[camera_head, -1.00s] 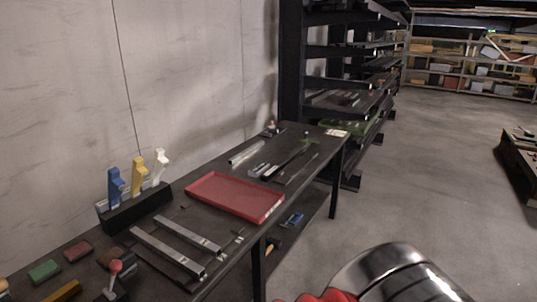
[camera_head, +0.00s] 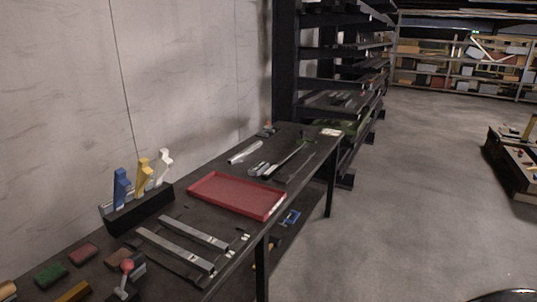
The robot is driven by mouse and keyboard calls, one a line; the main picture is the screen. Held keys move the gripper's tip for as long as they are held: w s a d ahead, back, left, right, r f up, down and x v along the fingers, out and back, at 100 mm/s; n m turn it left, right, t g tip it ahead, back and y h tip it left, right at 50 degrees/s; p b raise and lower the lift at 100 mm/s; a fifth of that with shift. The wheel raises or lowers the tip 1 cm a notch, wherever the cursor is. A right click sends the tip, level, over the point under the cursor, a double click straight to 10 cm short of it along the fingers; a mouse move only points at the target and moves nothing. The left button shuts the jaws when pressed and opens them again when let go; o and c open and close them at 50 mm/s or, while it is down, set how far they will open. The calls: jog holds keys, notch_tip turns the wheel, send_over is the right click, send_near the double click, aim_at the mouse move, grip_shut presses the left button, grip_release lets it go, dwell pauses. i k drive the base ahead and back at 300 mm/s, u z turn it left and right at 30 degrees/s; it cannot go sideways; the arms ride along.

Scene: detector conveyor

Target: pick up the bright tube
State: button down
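A bright, pale tube-like piece (camera_head: 245,152) lies on the dark workbench (camera_head: 170,212), near its far end and close to the wall. It lies at a slant beyond the red tray (camera_head: 238,195). It is small in this view, so I cannot tell its exact shape. My gripper is not in view. Only a shiny curved edge, likely part of my arm, shows at the bottom right corner, far from the bench.
Two flat metal bars (camera_head: 176,250) lie in front of the tray. A black holder (camera_head: 137,210) with blue, yellow and white tools stands by the wall. Dark tools (camera_head: 286,158) lie right of the pale piece. Tall shelves (camera_head: 330,70) stand behind. Open floor (camera_head: 410,190) lies to the right.

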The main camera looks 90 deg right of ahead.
aim_at(230, 161)
jog(key=z, duration=0.2)
jog(key=k, duration=1.2)
jog(key=z, duration=2.2)
jog(key=i, duration=0.6)
